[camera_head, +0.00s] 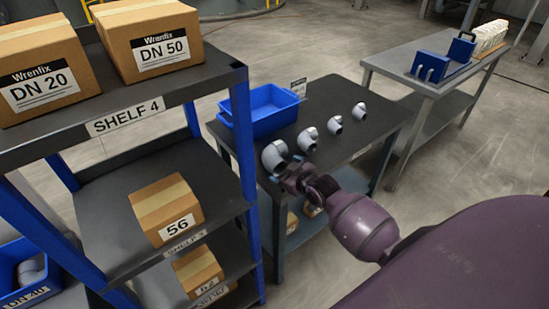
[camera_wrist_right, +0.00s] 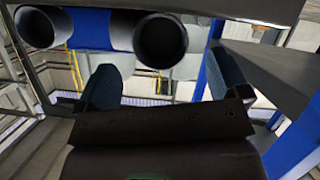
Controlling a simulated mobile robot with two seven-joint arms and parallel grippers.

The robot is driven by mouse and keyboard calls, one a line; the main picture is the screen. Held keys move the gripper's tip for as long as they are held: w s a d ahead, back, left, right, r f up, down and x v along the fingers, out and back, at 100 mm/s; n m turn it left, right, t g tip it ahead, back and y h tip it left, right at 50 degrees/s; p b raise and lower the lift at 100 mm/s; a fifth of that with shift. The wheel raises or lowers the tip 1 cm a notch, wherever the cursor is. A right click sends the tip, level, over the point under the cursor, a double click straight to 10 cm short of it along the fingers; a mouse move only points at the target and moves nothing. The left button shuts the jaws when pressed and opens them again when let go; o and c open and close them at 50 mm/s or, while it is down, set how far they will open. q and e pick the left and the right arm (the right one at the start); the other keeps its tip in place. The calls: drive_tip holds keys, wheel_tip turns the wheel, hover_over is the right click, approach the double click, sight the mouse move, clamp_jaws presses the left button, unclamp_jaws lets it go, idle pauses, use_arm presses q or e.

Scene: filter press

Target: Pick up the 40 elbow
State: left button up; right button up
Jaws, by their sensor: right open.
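Several grey pipe elbows stand in a row on a dark table (camera_head: 345,92) in the head view. They include the nearest and largest-looking elbow (camera_head: 275,157), a second elbow (camera_head: 308,139), a third elbow (camera_head: 335,125) and the far elbow (camera_head: 360,111). I see no size mark on them. My right gripper (camera_head: 288,181) is at the table's near edge, close beside the nearest elbow; I cannot tell whether they touch. In the right wrist view its fingers (camera_wrist_right: 167,84) are apart with nothing between them. Two dark pipe openings, including one opening (camera_wrist_right: 161,40), show above the fingers. My left gripper is not in view.
A blue bin (camera_head: 262,108) stands on the table behind the elbows. A shelf rack (camera_head: 125,118) with boxes is close on the left. A blue bin (camera_head: 8,287) marked DN 40 holds a grey fitting. A grey bench (camera_head: 410,67) stands at the back right.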

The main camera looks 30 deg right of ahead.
sight(279, 167)
drive_tip(key=x, duration=0.4)
drive_tip(key=shift+w, duration=0.15)
drive_tip(key=shift+r, duration=0.1)
drive_tip(key=c, duration=1.2)
